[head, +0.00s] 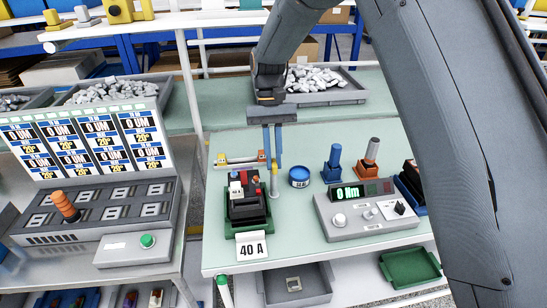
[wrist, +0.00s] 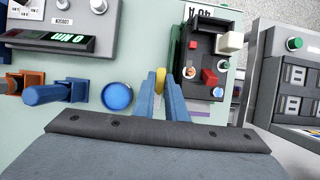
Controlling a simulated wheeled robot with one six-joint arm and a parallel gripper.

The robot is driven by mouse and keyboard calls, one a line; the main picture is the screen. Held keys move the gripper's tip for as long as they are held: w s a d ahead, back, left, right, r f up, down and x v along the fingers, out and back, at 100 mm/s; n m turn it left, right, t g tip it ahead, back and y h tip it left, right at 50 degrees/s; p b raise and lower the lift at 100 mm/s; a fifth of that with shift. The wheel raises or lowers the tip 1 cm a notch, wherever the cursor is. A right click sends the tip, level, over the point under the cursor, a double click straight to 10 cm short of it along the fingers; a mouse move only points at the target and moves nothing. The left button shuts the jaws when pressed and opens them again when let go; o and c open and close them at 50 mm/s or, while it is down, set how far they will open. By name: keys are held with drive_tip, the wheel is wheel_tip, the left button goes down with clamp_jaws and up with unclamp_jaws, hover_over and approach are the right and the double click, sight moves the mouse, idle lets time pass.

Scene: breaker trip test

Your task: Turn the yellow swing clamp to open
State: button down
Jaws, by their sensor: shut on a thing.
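The yellow swing clamp (head: 274,183) stands upright at the right side of the black breaker fixture (head: 247,208). In the wrist view a yellow part of the clamp (wrist: 160,79) shows between the fingertips. My gripper (head: 273,165) reaches down from above with its blue fingers shut on this part; it also shows in the wrist view (wrist: 160,85). The fixture, with red and white parts on it, lies just right of the fingers in the wrist view (wrist: 202,75). The fingers partly hide the clamp.
A blue round tin (head: 299,177) and a grey meter box (head: 367,210) stand right of the fixture. A "40 A" card (head: 251,247) stands in front. A grey test panel (head: 97,215) is at left. A yellow-ended bar (head: 240,159) lies behind the fixture.

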drive_tip(key=c, duration=1.8)
unclamp_jaws()
drive_tip(key=b+v, duration=0.2)
drive_tip(key=v, duration=0.6)
drive_tip(key=shift+b, duration=0.35)
drive_tip(key=shift+d, duration=0.1)
drive_tip(key=s+d+f+m+t, duration=0.1)
drive_tip(key=s+d, duration=0.1)
drive_tip(key=d, duration=0.3)
drive_tip(key=s+d+f+t+y, duration=0.1)
drive_tip(key=s+d+f, duration=0.1)
drive_tip(key=d, duration=0.4)
drive_tip(key=s+d+f+m+t, duration=0.1)
drive_tip(key=s+d, duration=0.2)
drive_tip(key=d, duration=0.2)
drive_tip(key=s+d+f+t, duration=0.2)
drive_tip(key=s+d+f, duration=0.2)
drive_tip(key=s+d, duration=0.6)
drive_tip(key=shift+s+m+t, duration=0.4)
drive_tip(key=shift+s, duration=0.6)
